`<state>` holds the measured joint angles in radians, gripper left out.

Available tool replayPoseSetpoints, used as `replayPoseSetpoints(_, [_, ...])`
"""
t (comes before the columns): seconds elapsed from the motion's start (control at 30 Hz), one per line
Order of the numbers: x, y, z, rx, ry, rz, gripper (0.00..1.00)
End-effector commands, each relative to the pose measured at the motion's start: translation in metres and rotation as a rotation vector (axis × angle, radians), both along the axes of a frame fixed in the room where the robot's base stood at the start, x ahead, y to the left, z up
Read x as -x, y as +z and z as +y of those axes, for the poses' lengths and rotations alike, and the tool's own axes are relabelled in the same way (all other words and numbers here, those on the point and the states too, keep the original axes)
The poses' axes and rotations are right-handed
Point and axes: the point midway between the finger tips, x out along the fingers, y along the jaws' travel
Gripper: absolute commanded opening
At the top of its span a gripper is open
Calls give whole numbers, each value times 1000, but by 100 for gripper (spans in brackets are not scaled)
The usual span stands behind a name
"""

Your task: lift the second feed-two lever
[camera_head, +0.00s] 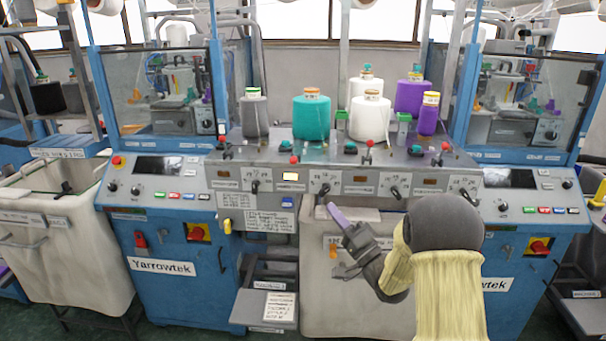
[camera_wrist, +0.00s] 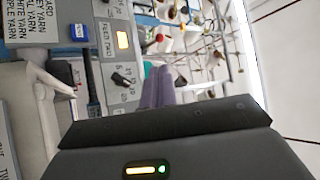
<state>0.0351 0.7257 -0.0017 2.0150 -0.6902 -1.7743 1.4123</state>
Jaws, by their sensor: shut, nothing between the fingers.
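A row of small black levers runs along the front of the grey control panel (camera_head: 345,185). One black lever (camera_head: 322,190) sits just right of a lit amber window. In the wrist view this lever (camera_wrist: 122,78) is beside a plate that reads FEED TWO (camera_wrist: 107,40). My gripper (camera_head: 333,209) is shut and empty, its purple fingers just below and right of that lever in the head view. The fingers also show in the wrist view (camera_wrist: 160,85), apart from the lever there. Another black lever (camera_head: 254,186) is further left, and others (camera_head: 395,192) are further right. Their labels are too small to read.
Yarn cones, including a teal cone (camera_head: 311,117) and a white cone (camera_head: 370,118), stand above the panel. Red-knobbed levers (camera_head: 294,159) rise near the panel's upper edge. A pale bin (camera_head: 318,290) is below. Blue machine cabinets (camera_head: 180,275) flank it.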

Motion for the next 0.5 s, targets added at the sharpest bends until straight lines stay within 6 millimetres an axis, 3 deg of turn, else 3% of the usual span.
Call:
replayPoseSetpoints(0.27, [-7,7,7,1,0,-1,0])
replayPoseSetpoints(0.5, [-30,26,30,3,1,-1,0])
